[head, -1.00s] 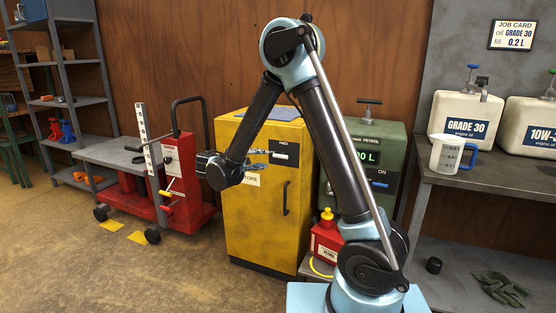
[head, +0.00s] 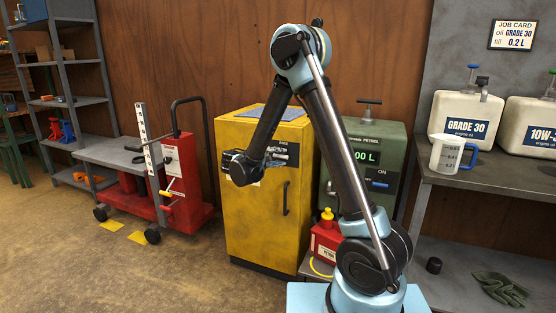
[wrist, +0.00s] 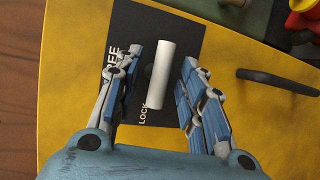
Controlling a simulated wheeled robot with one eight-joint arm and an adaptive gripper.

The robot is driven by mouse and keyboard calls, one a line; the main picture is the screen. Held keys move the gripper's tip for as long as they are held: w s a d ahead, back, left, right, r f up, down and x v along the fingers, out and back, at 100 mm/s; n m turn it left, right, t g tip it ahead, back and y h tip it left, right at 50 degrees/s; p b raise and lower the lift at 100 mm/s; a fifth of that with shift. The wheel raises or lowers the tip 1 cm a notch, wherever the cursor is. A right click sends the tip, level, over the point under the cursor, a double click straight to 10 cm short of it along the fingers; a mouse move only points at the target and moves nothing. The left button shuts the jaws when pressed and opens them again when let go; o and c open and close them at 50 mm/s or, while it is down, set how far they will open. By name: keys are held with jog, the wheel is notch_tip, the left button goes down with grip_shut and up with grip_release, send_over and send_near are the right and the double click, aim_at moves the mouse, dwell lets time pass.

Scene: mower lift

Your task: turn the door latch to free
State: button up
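The door latch (wrist: 161,74) is a pale bar on a black plate (wrist: 185,35) marked FREE and LOCK. It is on the yellow cabinet (head: 254,210). In the wrist view the bar runs up and down the picture, its lower end beside the word LOCK; FREE is to the left, partly behind a finger. My gripper (wrist: 160,88) is open, with one blue-padded finger on each side of the bar. Gaps show between the bar and both fingers. In the head view my gripper (head: 272,158) is in front of the plate and covers most of the latch.
The cabinet's black door handle (head: 285,198) is below the latch. A green petrol dispenser (head: 395,150) and a red can (head: 325,238) stand close on the right. A red lift cart (head: 180,180) stands to the left, with open floor in front.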

grip_shut()
jog(key=shift+m+y, duration=0.3)
jog(key=m, duration=0.1)
jog(key=m+y, duration=0.1)
jog(key=shift+s+d+r+m+y, duration=0.1)
jog(key=shift+s+r+m+y, duration=0.05)
jog(key=shift+m+y, duration=0.15)
jog(key=m+y, duration=0.2)
jog(key=m, duration=0.1)
jog(key=shift+d, duration=0.15)
jog(key=m+y, duration=0.2)
jog(key=m, duration=0.1)
jog(key=shift+s+d+y, duration=0.1)
jog(key=shift+d+y, duration=0.05)
jog(key=shift+y, duration=0.15)
jog(key=shift+m+t+y, duration=0.7)
jog(key=shift+m+y, duration=0.4)
jog(key=shift+m, duration=0.3)
